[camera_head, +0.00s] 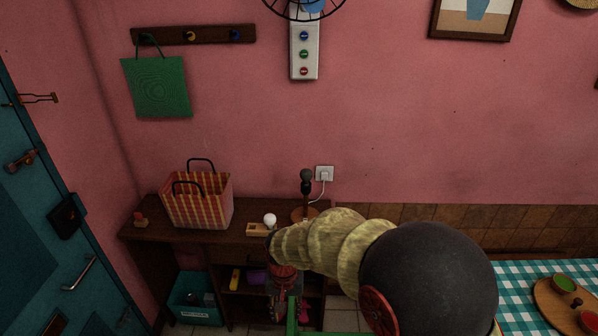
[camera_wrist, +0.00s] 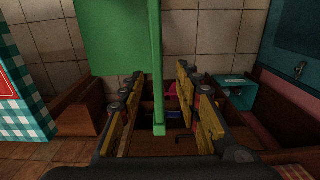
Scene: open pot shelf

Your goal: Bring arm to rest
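My arm reaches in from the lower right in the head view and bends down in front of the wooden desk (camera_head: 250,236). My gripper (camera_head: 284,308) hangs at its end, low in front of the desk, partly hidden. In the wrist view my gripper (camera_wrist: 161,72) has its two yellow-padded fingers spread apart. A narrow green bar (camera_wrist: 158,100) below a green panel (camera_wrist: 115,35) shows between them, with gaps on both sides; I cannot tell its depth. I see nothing gripped.
A checked basket (camera_head: 198,205), a bulb (camera_head: 269,219) and a lamp (camera_head: 307,188) stand on the desk. A teal bin (camera_head: 195,312) is below. A green bar (camera_head: 292,315) rises close to my gripper. A checked table (camera_head: 520,285) is at right, a teal door (camera_head: 40,200) at left.

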